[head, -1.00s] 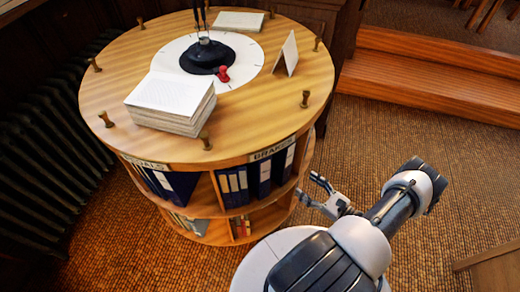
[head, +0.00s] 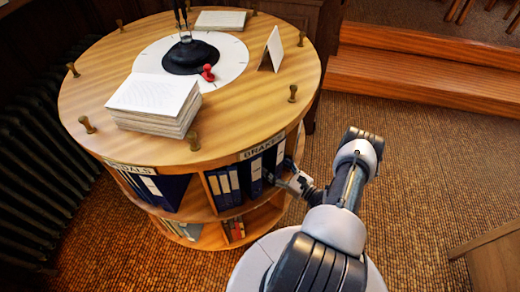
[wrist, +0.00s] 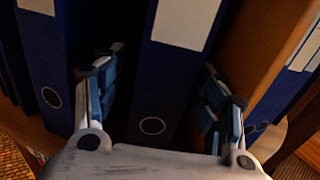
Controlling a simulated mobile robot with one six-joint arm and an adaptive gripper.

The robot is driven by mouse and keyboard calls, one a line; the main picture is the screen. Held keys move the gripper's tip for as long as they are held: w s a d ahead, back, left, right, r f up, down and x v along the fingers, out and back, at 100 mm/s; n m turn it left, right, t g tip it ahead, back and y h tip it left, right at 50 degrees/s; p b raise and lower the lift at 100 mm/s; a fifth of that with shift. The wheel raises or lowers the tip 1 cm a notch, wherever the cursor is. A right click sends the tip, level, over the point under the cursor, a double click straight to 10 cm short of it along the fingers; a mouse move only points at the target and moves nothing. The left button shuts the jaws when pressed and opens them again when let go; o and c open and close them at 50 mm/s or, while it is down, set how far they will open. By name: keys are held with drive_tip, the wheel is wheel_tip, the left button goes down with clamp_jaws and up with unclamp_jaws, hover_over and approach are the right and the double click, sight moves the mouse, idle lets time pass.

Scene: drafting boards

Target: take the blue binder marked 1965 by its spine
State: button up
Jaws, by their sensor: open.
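A blue binder (wrist: 165,75) stands upright in the middle of the wrist view, with a white label at the top and a round finger hole low on its spine. The label's writing is cut off, so I cannot read 1965 there. My gripper (wrist: 160,100) is open, with one finger on each side of this spine. I cannot tell whether either finger touches it. In the head view, my gripper (head: 282,178) is at the shelf under the BRAKES sign (head: 262,148), partly in front of the blue binders (head: 254,175).
Another blue binder (wrist: 45,70) stands left of the left finger. A wooden divider (wrist: 245,50) is close on the right, with another labelled binder beyond it. The round shelf unit's top (head: 240,105) carries a paper stack (head: 155,100). Carpeted floor (head: 425,150) is open to the right.

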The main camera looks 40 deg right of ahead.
sight(266, 160)
drive_tip(key=w, duration=0.1)
drive_tip(key=w+b, duration=0.1)
drive_tip(key=w, duration=0.2)
drive_tip(key=shift+w+a, duration=0.3)
clamp_jaws()
idle(0.6)
